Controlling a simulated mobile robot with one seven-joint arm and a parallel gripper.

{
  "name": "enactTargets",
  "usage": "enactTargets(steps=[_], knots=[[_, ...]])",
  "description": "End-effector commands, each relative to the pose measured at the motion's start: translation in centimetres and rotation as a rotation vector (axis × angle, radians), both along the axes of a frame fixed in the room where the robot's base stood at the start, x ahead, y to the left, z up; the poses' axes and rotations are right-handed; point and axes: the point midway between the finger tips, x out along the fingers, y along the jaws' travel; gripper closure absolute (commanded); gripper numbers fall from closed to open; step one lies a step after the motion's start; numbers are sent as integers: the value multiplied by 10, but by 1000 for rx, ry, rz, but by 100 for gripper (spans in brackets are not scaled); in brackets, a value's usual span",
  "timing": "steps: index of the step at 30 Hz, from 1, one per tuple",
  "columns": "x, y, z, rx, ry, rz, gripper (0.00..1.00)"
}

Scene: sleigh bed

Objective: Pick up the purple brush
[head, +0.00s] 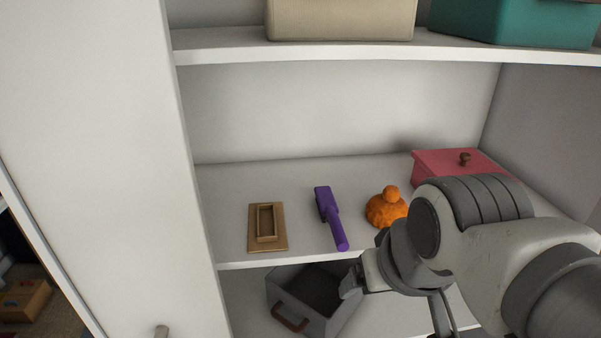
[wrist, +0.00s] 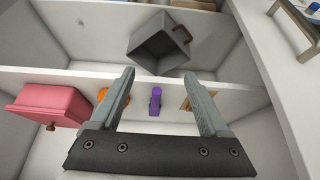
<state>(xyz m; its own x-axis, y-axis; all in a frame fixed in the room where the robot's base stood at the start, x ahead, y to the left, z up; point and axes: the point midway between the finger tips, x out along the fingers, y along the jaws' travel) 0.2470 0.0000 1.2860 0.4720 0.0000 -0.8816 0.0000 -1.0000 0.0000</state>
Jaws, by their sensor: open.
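The purple brush (head: 331,217) lies on the middle shelf (head: 240,187) of a white cabinet, its handle toward the shelf's front edge. It lies between a brown wooden frame and an orange knobbed object. In the wrist view the brush (wrist: 155,101) shows beyond and between my fingers, apart from them. My gripper (wrist: 162,98) is open and empty. In the head view my gripper (head: 352,283) is in front of and below the shelf edge, to the right of the brush handle, and partly hidden by my arm.
The wooden frame (head: 267,228) lies left of the brush; the orange object (head: 385,208) and a red lidded box (head: 461,164) stand right. A grey bin (head: 299,296) is on the shelf below. Beige (head: 341,20) and teal (head: 514,22) boxes stand on the shelf above.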

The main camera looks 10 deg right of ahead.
Motion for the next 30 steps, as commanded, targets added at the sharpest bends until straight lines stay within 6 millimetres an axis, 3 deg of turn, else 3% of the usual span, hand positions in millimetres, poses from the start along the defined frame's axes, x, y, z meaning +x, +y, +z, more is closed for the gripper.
enactTargets(steps=[11,13,17,20,30], knots=[[0,0,0,0,0,0,21],[0,0,0,0,0,0,15],[9,0,6,-3,5,-3,15],[28,0,19,-9,16,-6,15],[129,0,69,-14,75,-8,15]])
